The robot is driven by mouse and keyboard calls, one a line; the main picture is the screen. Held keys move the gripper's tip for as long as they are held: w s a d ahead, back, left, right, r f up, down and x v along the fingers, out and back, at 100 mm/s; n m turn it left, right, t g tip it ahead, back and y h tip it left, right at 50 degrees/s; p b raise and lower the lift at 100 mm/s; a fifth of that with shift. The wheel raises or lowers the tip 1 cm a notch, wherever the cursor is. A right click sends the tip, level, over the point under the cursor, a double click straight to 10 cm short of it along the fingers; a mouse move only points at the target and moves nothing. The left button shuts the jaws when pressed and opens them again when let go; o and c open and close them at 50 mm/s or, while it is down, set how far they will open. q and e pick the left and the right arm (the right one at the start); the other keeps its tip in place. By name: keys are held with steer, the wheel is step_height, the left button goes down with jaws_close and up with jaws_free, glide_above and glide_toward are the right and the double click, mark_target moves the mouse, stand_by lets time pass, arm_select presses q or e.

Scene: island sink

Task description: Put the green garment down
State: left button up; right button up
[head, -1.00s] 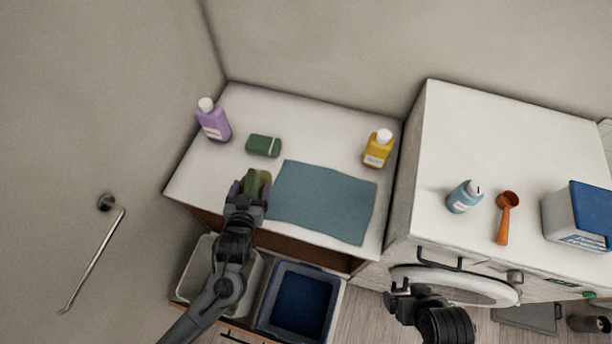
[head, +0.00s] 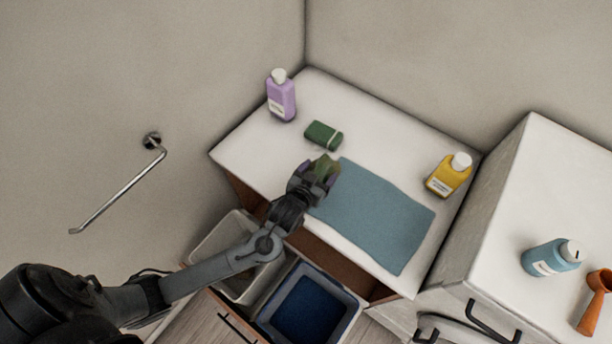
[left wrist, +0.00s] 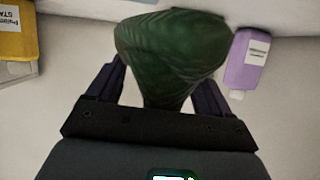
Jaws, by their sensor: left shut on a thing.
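My left gripper (head: 318,176) is shut on the green garment (head: 327,164), a dark green bunched cloth. It is over the white counter (head: 250,150), by the upper left corner of a blue-grey cloth (head: 375,215). In the left wrist view the garment (left wrist: 172,48) fills the space between and beyond the fingers. I cannot tell whether it touches the counter. A dark piece at the bottom edge of the head view may be my right gripper (head: 425,334); its jaws cannot be made out.
A purple bottle (head: 281,98) and a yellow bottle (head: 449,176) stand at the back. Below the counter are a grey bin (head: 238,240) and a blue-lined bin (head: 305,305). A metal rail (head: 118,190) is left.

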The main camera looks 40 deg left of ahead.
arm_select(q)
steer(key=a+f, duration=0.2)
steer(key=a, duration=0.1)
steer(key=a+f, duration=0.1)
steer(key=a, duration=0.1)
steer(key=shift+a+f, duration=0.1)
steer(key=shift+f, duration=1.95)
steer(key=shift+s, duration=0.1)
